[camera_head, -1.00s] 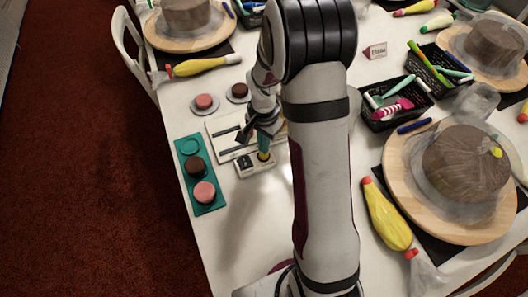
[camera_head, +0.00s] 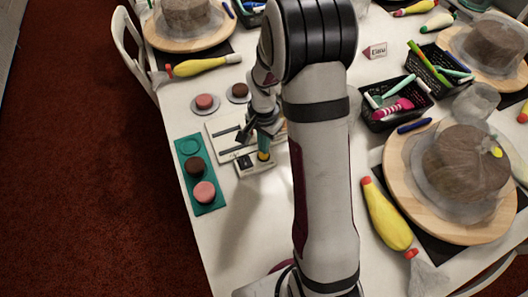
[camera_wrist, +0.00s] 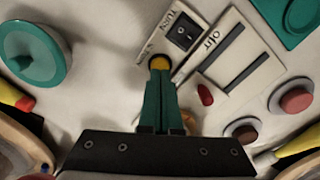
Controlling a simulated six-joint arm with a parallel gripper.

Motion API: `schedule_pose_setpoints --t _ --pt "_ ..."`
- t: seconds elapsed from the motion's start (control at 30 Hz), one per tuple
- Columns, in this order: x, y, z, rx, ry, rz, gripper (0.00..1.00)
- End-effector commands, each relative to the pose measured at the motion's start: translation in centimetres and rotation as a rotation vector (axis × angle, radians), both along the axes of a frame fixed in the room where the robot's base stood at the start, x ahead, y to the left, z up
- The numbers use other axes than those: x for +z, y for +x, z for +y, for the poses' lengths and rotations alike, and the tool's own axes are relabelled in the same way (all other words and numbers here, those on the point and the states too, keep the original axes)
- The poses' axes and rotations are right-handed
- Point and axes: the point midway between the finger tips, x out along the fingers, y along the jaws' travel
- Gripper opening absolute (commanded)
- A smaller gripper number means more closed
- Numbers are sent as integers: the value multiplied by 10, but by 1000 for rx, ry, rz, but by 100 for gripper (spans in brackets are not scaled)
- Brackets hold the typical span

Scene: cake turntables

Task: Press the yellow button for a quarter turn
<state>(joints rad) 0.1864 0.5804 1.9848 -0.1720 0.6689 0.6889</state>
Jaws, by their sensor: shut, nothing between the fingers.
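The yellow button (camera_head: 264,156) sits at the corner of a small white switch panel (camera_head: 246,167), left of my arm. In the wrist view the yellow button (camera_wrist: 159,62) shows right at the tips of my shut, teal fingers, beside a black rocker switch (camera_wrist: 184,36) and the lettering "TURN". My gripper (camera_head: 263,150) points down over the button; its fingertips (camera_wrist: 160,72) meet or nearly meet it. I cannot tell whether the button is pressed in. A round teal disc (camera_wrist: 32,52) with a raised centre is left in the wrist view; my arm hides that area in the head view.
A white slotted plate (camera_wrist: 235,52) adjoins the panel. A teal tray (camera_head: 207,206) holds a brown and a pink round piece; two more stand on small discs behind. Right of my arm are a yellow piping bag (camera_head: 387,215), a black basket (camera_head: 398,118) and a covered cake (camera_head: 462,165).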

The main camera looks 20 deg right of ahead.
Motion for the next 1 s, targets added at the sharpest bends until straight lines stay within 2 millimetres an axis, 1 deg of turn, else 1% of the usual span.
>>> schedule_pose_setpoints --t 0.33,0.73,1.0 --pt "-1 0 0 0 0 0 0" --pt "-17 0 0 1 0 1 0" --pt "-19 0 0 0 0 1 0"
